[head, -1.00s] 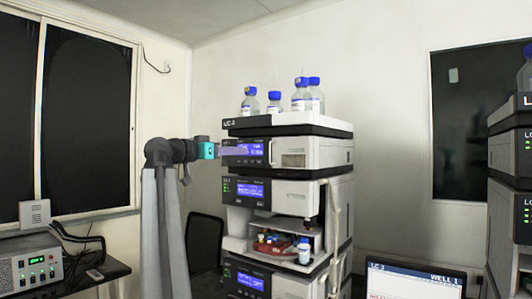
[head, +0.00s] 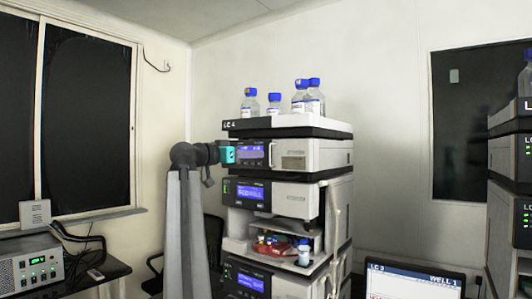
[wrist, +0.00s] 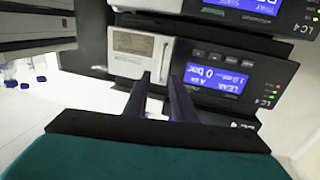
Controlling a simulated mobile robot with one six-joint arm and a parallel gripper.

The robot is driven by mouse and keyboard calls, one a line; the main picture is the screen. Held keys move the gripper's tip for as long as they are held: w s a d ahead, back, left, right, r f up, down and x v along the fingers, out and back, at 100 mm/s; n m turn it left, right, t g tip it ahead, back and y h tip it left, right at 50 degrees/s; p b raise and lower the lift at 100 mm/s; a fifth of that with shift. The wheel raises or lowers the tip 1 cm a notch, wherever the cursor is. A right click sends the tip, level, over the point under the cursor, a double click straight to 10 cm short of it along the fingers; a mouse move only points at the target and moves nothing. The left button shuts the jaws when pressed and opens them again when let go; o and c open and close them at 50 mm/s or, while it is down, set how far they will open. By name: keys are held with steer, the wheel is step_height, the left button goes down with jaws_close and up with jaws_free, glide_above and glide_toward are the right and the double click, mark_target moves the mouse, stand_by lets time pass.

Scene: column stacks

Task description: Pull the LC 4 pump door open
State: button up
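The LC 4 stack (head: 237,125) stands in the middle of the head view. Its pump door (head: 305,154) is the pale front panel with a small window, beside the blue display of the upper module; it looks closed. The door fills the upper middle of the wrist view (wrist: 131,66), with a pale upright handle strip (wrist: 159,58) at its right edge. My gripper (wrist: 160,78) is open, its two dark fingers apart and pointing at the strip, one toward each side of it. I cannot tell whether they touch it. In the head view my gripper (head: 236,154) is at the display side.
Bottles with blue caps (head: 301,100) stand on top of the stack. Another module with a blue display (head: 250,193) is just below.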

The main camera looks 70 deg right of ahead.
steer(key=shift+p+x, duration=0.8)
steer(key=shift+x, duration=2.6)
jaws_close()
